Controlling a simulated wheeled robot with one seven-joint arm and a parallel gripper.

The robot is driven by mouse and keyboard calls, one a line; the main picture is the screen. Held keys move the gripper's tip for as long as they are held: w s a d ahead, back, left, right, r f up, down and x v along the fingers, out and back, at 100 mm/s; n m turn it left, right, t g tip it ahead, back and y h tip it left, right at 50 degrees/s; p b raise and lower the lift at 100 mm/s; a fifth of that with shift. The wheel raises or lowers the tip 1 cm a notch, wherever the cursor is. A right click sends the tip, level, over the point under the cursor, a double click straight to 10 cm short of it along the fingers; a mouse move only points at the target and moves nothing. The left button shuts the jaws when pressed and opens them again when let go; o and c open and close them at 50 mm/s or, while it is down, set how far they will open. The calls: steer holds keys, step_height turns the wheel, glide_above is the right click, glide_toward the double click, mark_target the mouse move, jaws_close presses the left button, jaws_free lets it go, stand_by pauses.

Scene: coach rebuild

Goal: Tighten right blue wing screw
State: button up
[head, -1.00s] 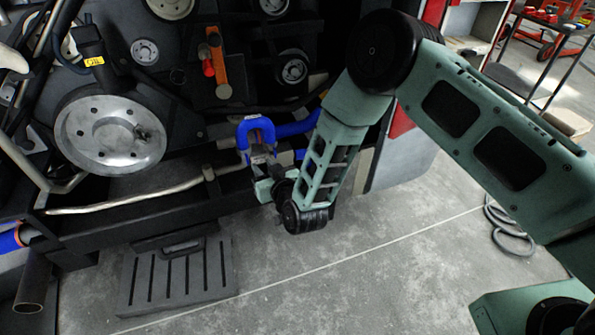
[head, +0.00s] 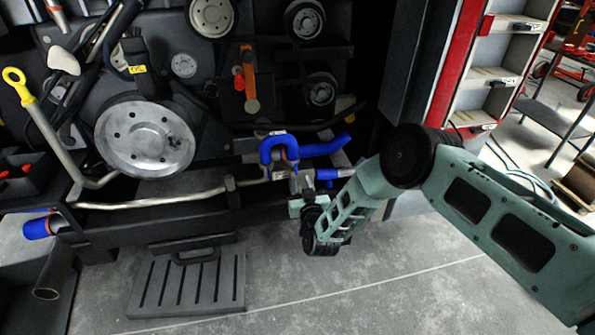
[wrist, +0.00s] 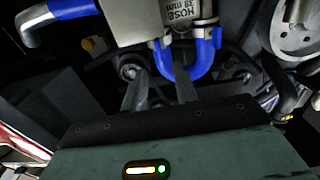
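A blue U-shaped hose piece (head: 279,145) sits on the engine front in the head view, with a straight blue hose running off to its right. The U-shaped piece also shows in the wrist view (wrist: 203,58), beside a metal part labelled "HOSE 38 mm" (wrist: 183,12). I cannot make out a separate blue wing screw with certainty. My gripper (head: 300,187) is just below the U-shaped piece. In the wrist view my gripper's fingers (wrist: 160,75) are apart, with nothing clearly held between them. My wrist and the metal parts hide the fingertips in the head view.
A large metal pulley (head: 146,137) is left of the hoses. A pale pipe (head: 150,201) crosses low along the engine. A slotted dark grey mat (head: 187,284) lies on the floor below. A red-edged cabinet (head: 462,60) stands to the right.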

mark_target(297, 169)
steer(key=x, duration=0.6)
steer(key=shift+w+a, duration=0.1)
steer(key=shift+w, duration=0.15)
steer(key=shift+c, duration=0.3)
jaws_close()
